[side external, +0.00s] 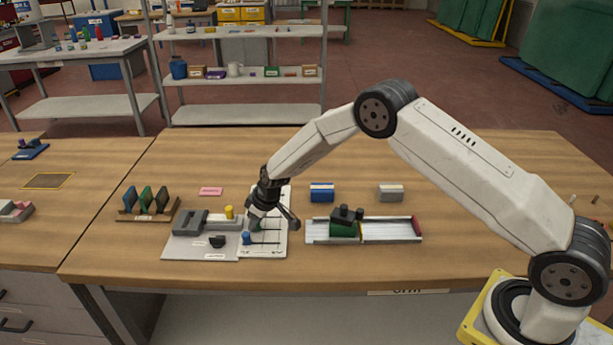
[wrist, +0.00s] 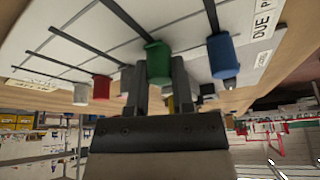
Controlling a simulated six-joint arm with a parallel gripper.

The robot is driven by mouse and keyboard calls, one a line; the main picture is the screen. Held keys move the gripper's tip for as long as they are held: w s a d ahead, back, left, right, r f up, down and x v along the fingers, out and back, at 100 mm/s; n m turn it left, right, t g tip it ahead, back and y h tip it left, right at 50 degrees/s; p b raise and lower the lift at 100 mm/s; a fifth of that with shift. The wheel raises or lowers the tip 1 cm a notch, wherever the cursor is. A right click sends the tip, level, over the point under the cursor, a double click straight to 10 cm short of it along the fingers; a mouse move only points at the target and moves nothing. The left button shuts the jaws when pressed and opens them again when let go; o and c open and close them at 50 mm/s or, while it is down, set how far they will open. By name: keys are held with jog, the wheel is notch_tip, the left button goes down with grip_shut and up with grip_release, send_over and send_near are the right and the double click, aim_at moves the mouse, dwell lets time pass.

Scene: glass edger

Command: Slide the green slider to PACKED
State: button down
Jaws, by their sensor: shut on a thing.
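The white board (side external: 275,247) with dark slots lies on the table left of centre, and its slotted face fills the upper part of the wrist view. The green slider (wrist: 158,62) is between the fingers of my gripper (wrist: 158,88), which is shut on it. The slider sits at the lower end of its visible slot in the wrist view. My gripper (side external: 258,210) covers that slider in the side view. The DUE label (wrist: 262,20) reads clearly beside the blue slider's slot. Another label (wrist: 35,82) at the left is too small to read.
The blue slider (wrist: 222,55) is close beside my right finger, and a red slider (wrist: 102,88) is to the left. A grey fixture with a yellow knob (side external: 229,212) stands left of the board. A white track with a green carriage (side external: 343,228) lies right of it.

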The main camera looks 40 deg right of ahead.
jog(key=shift+s+d, duration=0.75)
jog(key=shift+c, duration=2.4)
grip_release()
jog(key=shift+r, duration=0.1)
jog(key=shift+v, duration=3.3)
jog(key=shift+s+d+r, duration=0.1)
jog(key=shift+s+r, duration=0.2)
jog(key=shift+r, duration=0.2)
